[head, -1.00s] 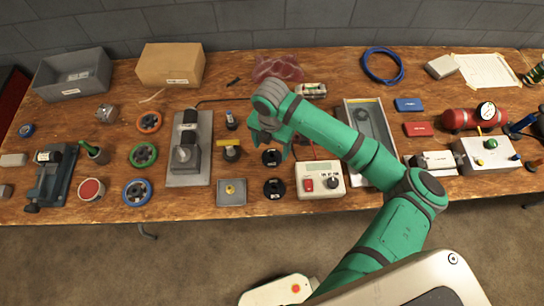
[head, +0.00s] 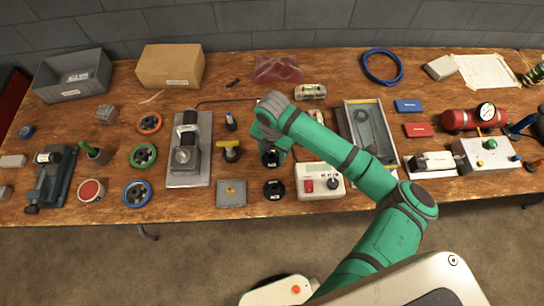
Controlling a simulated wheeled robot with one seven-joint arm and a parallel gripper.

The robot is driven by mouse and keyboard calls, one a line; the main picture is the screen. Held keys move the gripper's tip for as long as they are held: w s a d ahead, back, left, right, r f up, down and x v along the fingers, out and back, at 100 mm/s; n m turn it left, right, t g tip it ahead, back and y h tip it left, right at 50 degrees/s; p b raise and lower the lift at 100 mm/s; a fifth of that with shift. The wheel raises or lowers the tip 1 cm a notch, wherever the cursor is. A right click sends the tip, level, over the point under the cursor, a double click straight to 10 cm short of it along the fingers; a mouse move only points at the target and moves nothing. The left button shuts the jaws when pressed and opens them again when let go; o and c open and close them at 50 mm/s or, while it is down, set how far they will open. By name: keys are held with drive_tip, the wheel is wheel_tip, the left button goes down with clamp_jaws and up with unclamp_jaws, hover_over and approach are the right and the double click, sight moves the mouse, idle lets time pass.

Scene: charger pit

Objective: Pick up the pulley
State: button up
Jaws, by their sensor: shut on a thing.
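A black round piece (head: 270,159), which I take for the pulley, sits under my gripper in the head view, left of the control box. My gripper (head: 270,150) points down at it and is shut on it. The hand hides its upper part and the exact finger contact. I cannot tell whether it is clear of the table. A similar black round piece (head: 274,189) lies just in front of it on the wood.
The wooden bench (head: 330,207) is crowded. A cream control box (head: 320,182) stands close on the right, and a yellow-topped part (head: 229,152) and a grey plate (head: 231,194) on the left. A grey fixture (head: 187,168) is further left. A metal tray (head: 366,130) lies behind my forearm.

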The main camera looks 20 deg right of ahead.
drive_tip(key=shift+r, duration=0.1)
drive_tip(key=shift+r, duration=0.6)
drive_tip(key=s+d+r, duration=0.7)
drive_tip(key=s+r, duration=0.4)
drive_tip(key=s, duration=0.1)
drive_tip(key=shift+r, duration=0.3)
drive_tip(key=shift+d, duration=0.2)
idle(0.7)
